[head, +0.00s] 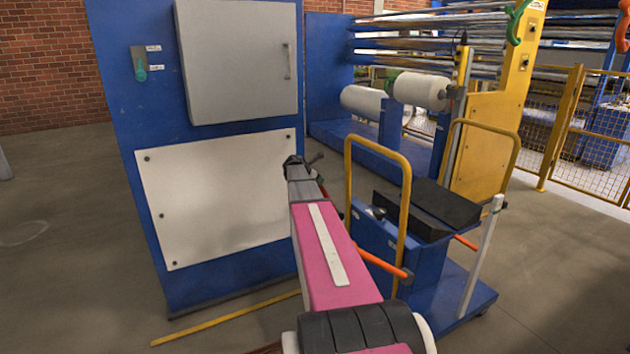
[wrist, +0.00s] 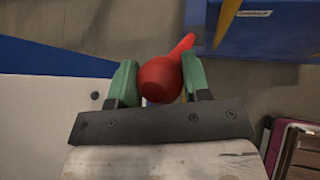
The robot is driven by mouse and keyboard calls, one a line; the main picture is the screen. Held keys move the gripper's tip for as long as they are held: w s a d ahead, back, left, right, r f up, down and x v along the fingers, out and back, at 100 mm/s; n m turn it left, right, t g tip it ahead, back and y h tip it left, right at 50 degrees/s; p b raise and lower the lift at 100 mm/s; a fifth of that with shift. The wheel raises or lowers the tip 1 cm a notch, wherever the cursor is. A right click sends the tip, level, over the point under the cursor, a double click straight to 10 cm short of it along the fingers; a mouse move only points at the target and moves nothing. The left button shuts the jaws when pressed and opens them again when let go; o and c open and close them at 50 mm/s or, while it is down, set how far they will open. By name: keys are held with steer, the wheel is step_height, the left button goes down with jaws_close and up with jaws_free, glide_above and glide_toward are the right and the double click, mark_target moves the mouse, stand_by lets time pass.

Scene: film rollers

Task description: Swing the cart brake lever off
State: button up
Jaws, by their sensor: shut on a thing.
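In the wrist view my gripper (wrist: 160,82) has its two green fingers closed on the red rounded end of the brake lever (wrist: 158,77). A narrower red part of the lever runs from the fingers to the upper right, towards a blue body. In the head view the blue cart (head: 452,305) with yellow loop handles (head: 379,152) stands right of my pink arm.
A blue cabinet (head: 120,120) with a white lower panel (head: 215,200) stands close on the left. A machine with white rolls (head: 420,90) is behind the cart. A yellow mesh fence (head: 590,135) is at the right. Bare floor lies at far left and right.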

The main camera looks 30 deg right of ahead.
steer(key=shift+r, duration=0.15)
steer(key=o, duration=1.3)
steer(key=shift+a, duration=0.1)
steer(key=v, duration=1)
steer(key=shift+s+a+r, duration=0.1)
steer(key=shift+a+r, duration=0.05)
steer(key=shift+a, duration=0.1)
steer(key=s+a+f+m+g+y, duration=0.1)
steer(key=s+a+f+m+y, duration=0.2)
steer(key=s+a+f+m, duration=0.3)
steer(key=s+a+f+m+g+y, duration=0.1)
steer(key=s+a+f+m+y, duration=0.2)
steer(key=s+a+f+m, duration=0.4)
steer(key=s+a+f+m+g+y, duration=0.2)
steer(key=s+a+f+m, duration=0.5)
steer(key=s+a, duration=0.8)
steer(key=shift+s+a+f+y, duration=0.2)
steer(key=shift+s+f+y, duration=0.25)
steer(key=shift+s+f, duration=0.3)
steer(key=shift+s+a+f+y, duration=0.2)
steer(key=shift+s+f+y, duration=0.3)
steer(key=shift+s, duration=0.4)
